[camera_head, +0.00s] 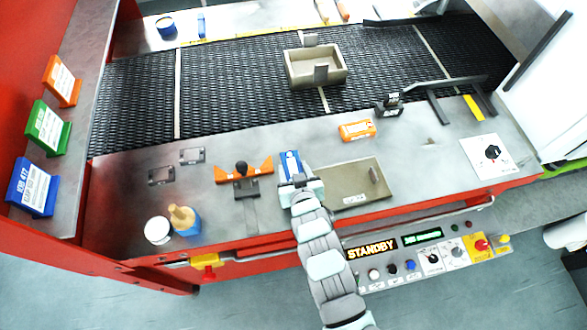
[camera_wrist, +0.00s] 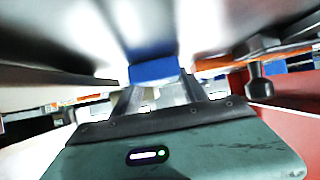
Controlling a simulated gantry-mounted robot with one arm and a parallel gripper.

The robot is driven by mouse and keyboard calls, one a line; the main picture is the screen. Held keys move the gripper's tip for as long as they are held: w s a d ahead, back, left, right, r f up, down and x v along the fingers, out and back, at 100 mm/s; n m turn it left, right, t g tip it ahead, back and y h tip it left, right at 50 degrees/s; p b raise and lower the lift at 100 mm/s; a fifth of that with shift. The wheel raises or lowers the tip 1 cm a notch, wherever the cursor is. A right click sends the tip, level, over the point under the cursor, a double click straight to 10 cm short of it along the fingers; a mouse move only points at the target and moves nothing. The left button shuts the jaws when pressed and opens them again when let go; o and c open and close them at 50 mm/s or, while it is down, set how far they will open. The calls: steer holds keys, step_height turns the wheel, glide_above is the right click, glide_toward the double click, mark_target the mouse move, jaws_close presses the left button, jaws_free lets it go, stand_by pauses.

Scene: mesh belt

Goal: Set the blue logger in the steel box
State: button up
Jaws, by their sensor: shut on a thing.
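The blue logger (camera_head: 289,161) is at the front bench, left of a flat tan plate. My gripper (camera_head: 291,180) is shut on it; the fingers hide part of its near end. In the wrist view the blue logger (camera_wrist: 153,72) shows between the fingertips of my gripper (camera_wrist: 160,92). Whether the logger touches the bench is hard to tell. An open tan-grey box (camera_head: 303,83), apparently the steel box, stands on the black mesh belt, behind and a little right of my gripper. Its visible floor looks empty. An upright tab shows at its front and another at its back.
The tan plate (camera_head: 340,197) with an upright handle lies right of my gripper. An orange device (camera_head: 357,129) lies behind it. An orange-winged fixture with a dark knob (camera_head: 241,168) stands close on the left. A black bracket (camera_head: 390,106) stands at the belt's front edge.

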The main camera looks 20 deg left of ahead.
steer(key=o, duration=1.3)
steer(key=shift+s+d+r, duration=0.2)
steer(key=shift+s+r, duration=0.1)
steer(key=shift+r, duration=0.05)
steer(key=p+v, duration=0.2)
steer(key=v, duration=0.9)
steer(key=shift+s+p, duration=0.1)
steer(key=shift+p, duration=0.2)
